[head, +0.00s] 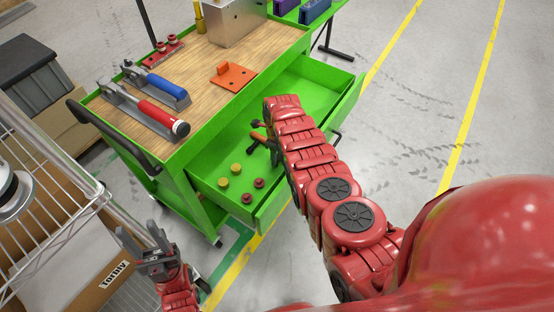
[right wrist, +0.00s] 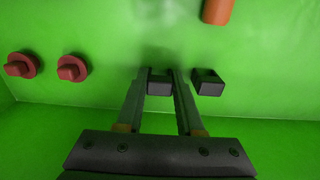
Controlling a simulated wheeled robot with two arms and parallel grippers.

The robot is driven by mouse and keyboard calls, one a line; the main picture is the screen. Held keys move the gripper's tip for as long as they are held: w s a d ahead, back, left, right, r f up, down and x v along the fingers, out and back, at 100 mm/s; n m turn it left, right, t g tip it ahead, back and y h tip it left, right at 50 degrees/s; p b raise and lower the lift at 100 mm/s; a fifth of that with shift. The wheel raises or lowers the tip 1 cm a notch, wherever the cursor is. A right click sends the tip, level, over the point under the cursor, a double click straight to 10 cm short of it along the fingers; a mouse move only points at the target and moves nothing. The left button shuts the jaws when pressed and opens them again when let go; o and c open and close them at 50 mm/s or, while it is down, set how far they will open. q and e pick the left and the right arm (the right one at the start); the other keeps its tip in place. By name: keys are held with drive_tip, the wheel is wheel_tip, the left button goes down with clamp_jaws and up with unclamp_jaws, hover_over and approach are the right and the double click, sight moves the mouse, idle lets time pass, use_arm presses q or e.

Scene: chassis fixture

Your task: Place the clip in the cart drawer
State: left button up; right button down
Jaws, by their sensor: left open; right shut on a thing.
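My right gripper (right wrist: 163,76) is down inside the open green drawer (head: 206,192), pointing at its floor. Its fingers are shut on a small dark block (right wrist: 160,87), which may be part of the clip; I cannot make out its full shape. A second dark block (right wrist: 208,82) sits just right of the right finger; I cannot tell whether the two are joined. In the head view my right arm hides most of this spot. My left gripper (head: 140,238) is open and empty, left of the drawer and low in the view.
Red knobs (right wrist: 72,68) and yellow knobs (head: 235,169) stand in the drawer's near part. An orange cylinder (right wrist: 217,10) lies in the drawer. The wooden cart top (head: 205,65) holds an orange bracket (head: 233,76), clamp-like tools and a metal box (head: 236,20). A wire rack (head: 50,195) stands left.

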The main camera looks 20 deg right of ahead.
drive_tip(key=shift+f, duration=0.15)
drive_tip(key=c, duration=0.5)
unclamp_jaws()
drive_tip(key=shift+c, duration=0.2)
